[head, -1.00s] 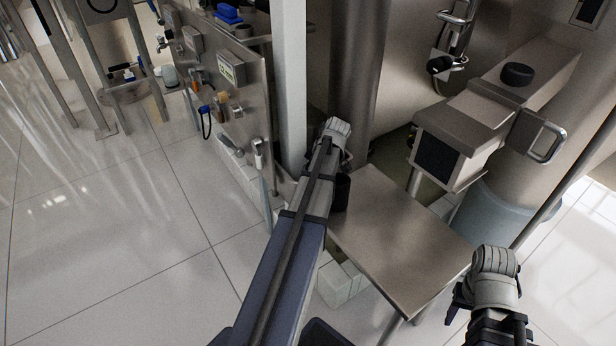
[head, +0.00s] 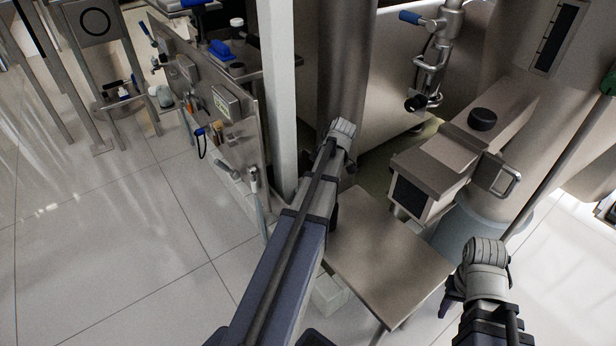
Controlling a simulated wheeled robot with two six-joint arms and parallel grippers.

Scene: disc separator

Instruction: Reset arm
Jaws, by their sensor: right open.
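My right arm's wrist shows at the lower right of the head view, to the right of the small steel table (head: 385,255). My right gripper (head: 450,299) hangs below that wrist, mostly hidden by it; a dark finger shows at its left side. It is open, and I see nothing between its fingers. My left arm reaches up through the middle of the view, and its pale wrist end is in front of a steel column (head: 345,60). My left gripper is hidden beyond that wrist.
A panel (head: 205,105) with gauges and a blue-handled tool is left of a white post (head: 278,90). The tiled floor (head: 110,240) at left is clear.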

